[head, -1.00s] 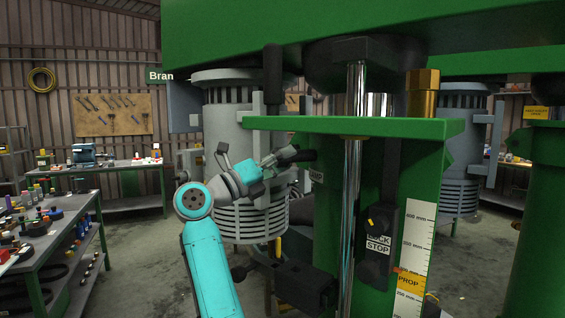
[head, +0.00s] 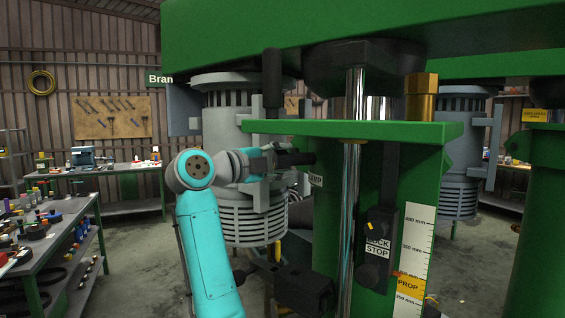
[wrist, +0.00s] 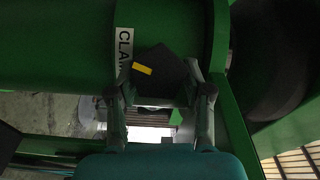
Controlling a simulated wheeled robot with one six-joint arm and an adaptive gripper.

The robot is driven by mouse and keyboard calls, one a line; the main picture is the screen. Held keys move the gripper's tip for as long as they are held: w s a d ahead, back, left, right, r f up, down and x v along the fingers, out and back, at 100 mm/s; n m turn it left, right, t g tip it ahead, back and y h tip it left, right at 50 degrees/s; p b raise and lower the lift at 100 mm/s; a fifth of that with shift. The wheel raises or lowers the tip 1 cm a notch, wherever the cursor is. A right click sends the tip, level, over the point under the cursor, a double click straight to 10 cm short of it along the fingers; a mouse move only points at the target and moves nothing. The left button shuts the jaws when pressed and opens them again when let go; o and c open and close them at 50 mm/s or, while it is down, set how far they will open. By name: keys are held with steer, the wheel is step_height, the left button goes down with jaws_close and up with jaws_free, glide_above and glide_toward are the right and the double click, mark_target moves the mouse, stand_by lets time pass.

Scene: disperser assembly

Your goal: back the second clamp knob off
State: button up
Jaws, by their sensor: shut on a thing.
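The clamp knob in my grasp is black with a yellow mark (wrist: 143,69), and it shows in the wrist view (wrist: 165,64) beside a white label (wrist: 124,48) reading "CLA…". My gripper (wrist: 159,78) has one finger on each side of the knob and is shut on it. In the head view my gripper (head: 288,157) reaches the left side of the green column, above the label ending in "AMP" (head: 316,180).
A green plate (head: 355,129) overhangs just above my gripper. A steel rod (head: 349,220) stands in front of the column. A grey ribbed motor (head: 240,215) is behind my arm. A black block (head: 303,288) juts out below. A workbench with parts (head: 50,245) is at left.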

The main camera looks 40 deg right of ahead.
steer(key=shift+r+n+y, duration=0.15)
steer(key=shift+n+y, duration=0.35)
steer(key=shift+n, duration=0.5)
steer(key=shift+w, duration=0.1)
steer(key=o, duration=1.1)
steer(key=shift+o, duration=0.2)
steer(key=a+r, duration=0.1)
steer(key=a, duration=1.1)
steer(key=shift+f, duration=0.1)
